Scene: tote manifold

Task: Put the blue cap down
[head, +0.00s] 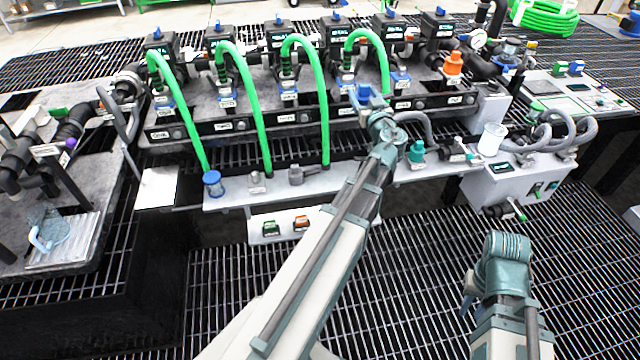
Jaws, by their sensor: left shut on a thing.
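My left gripper (372,103) is at the front of the manifold, near the fourth green hose. It is shut on a blue cap (364,92), which shows just beyond the wrist. The fingers and part of the cap are hidden behind my wrist. The cap is close to the manifold front, but I cannot tell whether it touches anything. A grey shelf (228,198) runs below the manifold, partly covered by my left arm. My right arm is low at the right over the grating; its gripper (470,293) is mostly hidden, so its jaw state does not show.
A blue cup-like part (212,184), grey fittings (297,175) and a teal fitting (417,151) stand on the shelf. Green hoses (260,120) hang in front of the manifold. A white cup (492,139) stands on the grey box at right. Open grating lies in front.

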